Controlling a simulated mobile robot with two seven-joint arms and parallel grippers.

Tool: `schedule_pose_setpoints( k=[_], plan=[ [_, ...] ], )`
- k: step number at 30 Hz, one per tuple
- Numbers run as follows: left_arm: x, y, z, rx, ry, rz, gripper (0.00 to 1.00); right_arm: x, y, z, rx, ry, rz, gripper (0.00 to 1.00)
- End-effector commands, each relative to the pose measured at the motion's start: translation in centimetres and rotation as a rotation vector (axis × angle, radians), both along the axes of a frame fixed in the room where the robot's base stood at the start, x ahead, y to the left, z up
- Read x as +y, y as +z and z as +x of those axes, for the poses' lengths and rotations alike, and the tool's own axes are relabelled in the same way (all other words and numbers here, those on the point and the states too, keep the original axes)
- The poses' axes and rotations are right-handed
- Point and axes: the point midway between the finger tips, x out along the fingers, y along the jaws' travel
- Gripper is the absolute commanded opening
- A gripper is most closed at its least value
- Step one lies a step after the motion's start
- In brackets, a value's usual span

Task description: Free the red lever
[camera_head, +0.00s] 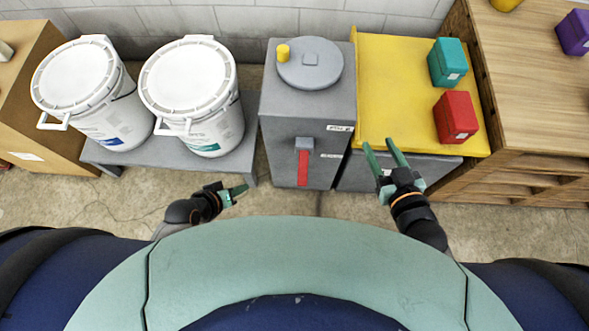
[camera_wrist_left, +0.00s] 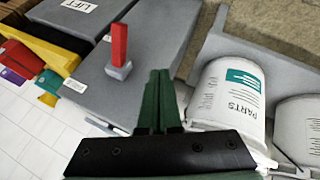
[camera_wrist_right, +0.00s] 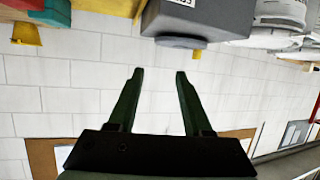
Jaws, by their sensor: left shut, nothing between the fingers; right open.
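The red lever (camera_head: 303,167) is on the front of a grey cabinet (camera_head: 275,145). It hangs down from a small grey block in the head view. The lever also shows in the left wrist view (camera_wrist_left: 119,45), beyond the fingers and a little to their left. My left gripper (camera_head: 245,189) is shut and empty, left of the lever and apart from it. My right gripper (camera_head: 382,147) is open and empty, right of the lever, in front of the yellow surface. Nothing visible covers the lever, and I cannot tell what holds it.
A round grey lid (camera_head: 316,76) and a yellow knob (camera_head: 283,53) top the cabinet. A red box (camera_head: 455,115) and teal box (camera_head: 447,62) sit on a yellow surface (camera_head: 392,75). Two white buckets (camera_head: 190,83) stand on a grey platform (camera_head: 240,155). A wooden bench (camera_head: 530,80) is at right.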

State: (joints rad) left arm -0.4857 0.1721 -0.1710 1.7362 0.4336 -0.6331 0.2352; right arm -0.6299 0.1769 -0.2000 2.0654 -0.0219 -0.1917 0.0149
Motion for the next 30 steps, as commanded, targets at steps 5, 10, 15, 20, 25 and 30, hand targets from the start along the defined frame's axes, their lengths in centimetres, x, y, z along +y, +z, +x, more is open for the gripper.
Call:
schedule_pose_setpoints(
  k=[5,10,15,20,25,30],
  plan=[
    [-1.1,-9.3,1.5,0.232,0.151,-0.258,0.00,1.0,0.7,2.3,-0.279,0.047,0.013,0.50],
    [-2.4,-14.2,3.1,0.457,0.272,-0.507,0.00,1.9,3.3,2.5,-0.536,0.094,0.030,0.50],
    [-3.6,-17.0,5.3,0.676,0.359,-0.755,0.00,2.8,5.5,0.9,-0.788,0.146,0.051,0.50],
    [-4.1,-17.6,7.4,0.852,0.398,-0.956,0.00,3.4,7.2,-1.6,-0.987,0.190,0.072,0.50],
    [-4.1,-16.9,8.8,0.967,0.404,-1.088,0.00,3.7,8.3,-3.8,-1.118,0.219,0.085,0.50],
    [-4.0,-16.2,9.3,1.009,0.402,-1.137,0.00,3.8,9.0,-4.6,-1.164,0.230,0.091,0.50]
  ],
)
